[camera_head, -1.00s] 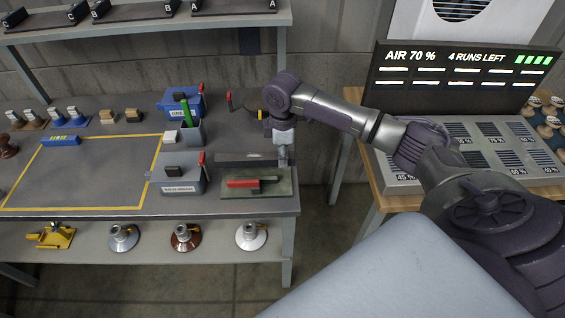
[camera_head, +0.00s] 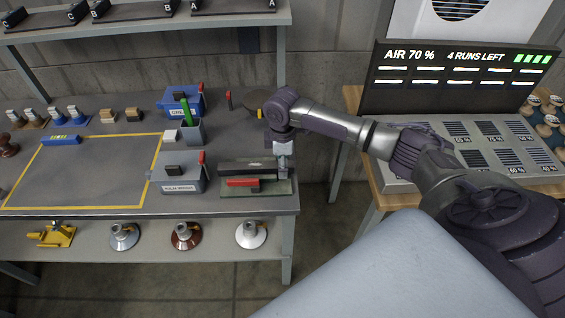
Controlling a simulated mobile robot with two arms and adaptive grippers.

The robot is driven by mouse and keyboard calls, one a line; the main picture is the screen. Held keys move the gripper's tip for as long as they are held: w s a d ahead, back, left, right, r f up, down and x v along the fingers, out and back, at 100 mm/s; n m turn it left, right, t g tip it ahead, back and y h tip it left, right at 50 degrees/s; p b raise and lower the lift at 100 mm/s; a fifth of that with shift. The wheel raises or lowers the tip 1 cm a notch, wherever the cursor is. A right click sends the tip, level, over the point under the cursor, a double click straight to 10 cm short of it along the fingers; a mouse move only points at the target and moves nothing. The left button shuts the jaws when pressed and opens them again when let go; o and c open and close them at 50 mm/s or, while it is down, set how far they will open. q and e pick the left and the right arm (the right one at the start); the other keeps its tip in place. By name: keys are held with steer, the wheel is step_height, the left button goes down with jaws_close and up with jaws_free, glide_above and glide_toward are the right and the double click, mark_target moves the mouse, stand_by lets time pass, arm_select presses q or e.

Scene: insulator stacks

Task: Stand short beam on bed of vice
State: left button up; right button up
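A short dark beam (camera_head: 243,166) lies level from left to right at the right end of the bench. My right gripper (camera_head: 283,166) points down at the beam's right end and appears shut on it; its fingertips are small and partly hard to make out. What looks like the vice is a grey-green base (camera_head: 279,187) with a red bar (camera_head: 242,182) on it, just in front of the beam. The beam covers the back part of this base. I cannot tell whether the beam touches the base. My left gripper is not in view.
A grey box (camera_head: 180,186) with a red lever stands close left of the vice. A green-handled holder (camera_head: 190,131) and a blue box (camera_head: 180,101) stand behind it. A yellow-outlined area (camera_head: 90,180) at left is mostly clear. A display console (camera_head: 460,80) stands at right.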

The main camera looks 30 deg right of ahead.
steer(key=shift+r, duration=0.1)
steer(key=shift+r, duration=0.3)
step_height(320, 180, up, 12)
steer(key=shift+f+b, duration=0.25)
steer(key=shift+b, duration=0.1)
stand_by(1.0)
